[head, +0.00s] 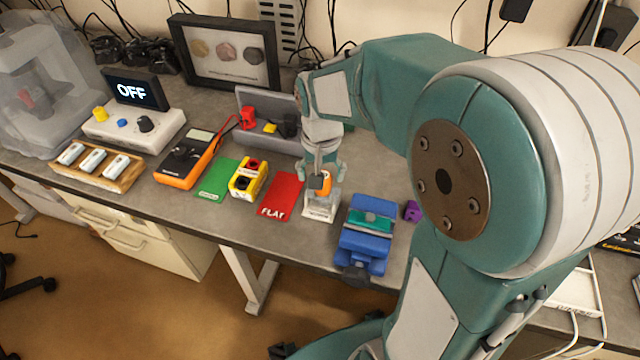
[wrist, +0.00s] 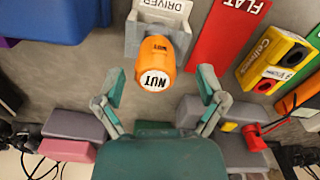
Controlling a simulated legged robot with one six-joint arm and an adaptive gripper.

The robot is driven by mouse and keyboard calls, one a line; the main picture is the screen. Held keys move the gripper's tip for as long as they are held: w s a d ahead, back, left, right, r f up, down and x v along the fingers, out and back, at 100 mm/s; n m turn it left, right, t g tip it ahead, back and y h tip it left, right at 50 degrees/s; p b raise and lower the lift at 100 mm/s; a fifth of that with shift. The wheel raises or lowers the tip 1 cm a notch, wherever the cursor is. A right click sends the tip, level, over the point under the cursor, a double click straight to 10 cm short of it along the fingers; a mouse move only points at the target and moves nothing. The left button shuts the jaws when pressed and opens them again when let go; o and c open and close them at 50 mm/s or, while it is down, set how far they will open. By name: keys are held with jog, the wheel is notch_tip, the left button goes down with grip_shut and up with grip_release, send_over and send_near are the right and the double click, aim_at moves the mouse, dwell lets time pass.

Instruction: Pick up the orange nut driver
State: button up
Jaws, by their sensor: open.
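The orange nut driver (head: 322,183) stands in a small light-grey holder (head: 321,207) on the workbench. In the wrist view its orange handle (wrist: 156,62) shows, with a white end cap reading "NUT". The holder's label there reads "DRIVER" (wrist: 163,6). My gripper (head: 321,175) is just above the nut driver and points down at it. In the wrist view my gripper (wrist: 160,82) is open, its two green fingers apart on either side of the handle's end. The driver's shaft is hidden in the holder.
A red "FLAT" mat (head: 281,196) and a yellow block (head: 248,179) are left of the holder. A blue vise (head: 366,240) stands close on its right. A grey bin (head: 262,139) is behind. The bench's front edge is near.

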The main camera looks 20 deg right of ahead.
notch_tip(320, 180, down, 2)
jog(key=shift+f, duration=0.25)
jog(key=shift+d+f, duration=0.2)
jog(key=shift+d, duration=0.1)
jog(key=shift+a, duration=0.25)
grip_shut()
jog(key=shift+d+r, duration=0.1)
